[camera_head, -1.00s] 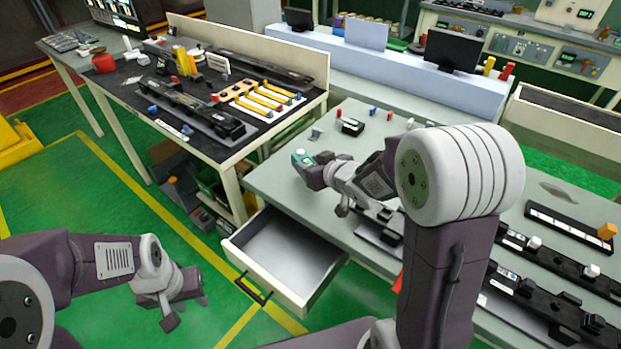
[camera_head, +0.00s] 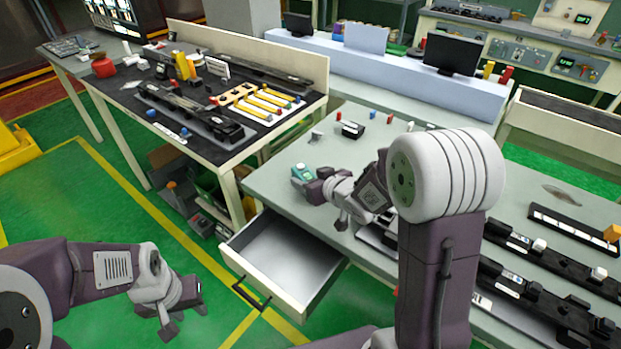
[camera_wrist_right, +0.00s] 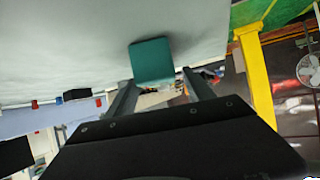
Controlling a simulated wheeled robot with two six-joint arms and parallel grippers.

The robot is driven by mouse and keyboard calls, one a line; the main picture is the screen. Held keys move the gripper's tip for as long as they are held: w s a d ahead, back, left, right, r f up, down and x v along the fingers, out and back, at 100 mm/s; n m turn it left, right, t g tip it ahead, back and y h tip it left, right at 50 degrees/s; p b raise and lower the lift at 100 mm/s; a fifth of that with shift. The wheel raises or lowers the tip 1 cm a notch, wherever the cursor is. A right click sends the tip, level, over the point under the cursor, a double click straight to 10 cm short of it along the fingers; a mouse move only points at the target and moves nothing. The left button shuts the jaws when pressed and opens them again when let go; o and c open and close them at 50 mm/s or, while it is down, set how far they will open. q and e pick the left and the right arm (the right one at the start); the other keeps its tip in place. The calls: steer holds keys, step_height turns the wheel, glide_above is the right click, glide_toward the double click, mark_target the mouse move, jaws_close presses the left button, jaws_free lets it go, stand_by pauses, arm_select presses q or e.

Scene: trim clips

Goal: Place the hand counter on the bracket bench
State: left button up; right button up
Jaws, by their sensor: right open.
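The teal hand counter (camera_head: 303,172) is at the near left part of the grey-topped bench (camera_head: 275,185), above the pulled-out drawer. My right gripper (camera_head: 315,184) is right beside it, low over the bench top. In the right wrist view the counter (camera_wrist_right: 151,60) shows as a teal block at the tips of my open right fingers (camera_wrist_right: 160,90), against the pale bench surface. Whether it touches a finger is hard to tell. My left gripper (camera_head: 178,315) hangs over the green floor, away from the benches, with nothing visible in it; its finger gap is unclear.
An open, empty drawer (camera_head: 280,255) juts out below the grey bench. A dark-topped bench (camera_head: 200,145) on the left carries yellow bars and black trim parts. Long black fixtures (camera_head: 540,300) lie on the grey bench's right. A small black item (camera_head: 351,130) stands behind the counter.

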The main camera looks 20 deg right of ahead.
steer(key=shift+r, duration=0.35)
steer(key=p+v, duration=0.1)
steer(key=v, duration=0.4)
steer(key=shift+d+r+p, duration=0.1)
steer(key=shift+p, duration=0.25)
steer(key=s+b, duration=0.3)
steer(key=b, duration=0.1)
steer(key=shift+s+d+r, duration=0.1)
steer(key=shift+d+r, duration=0.25)
steer(key=shift+b+v, duration=0.4)
steer(key=shift+v, duration=1.35)
steer(key=shift+r, duration=0.25)
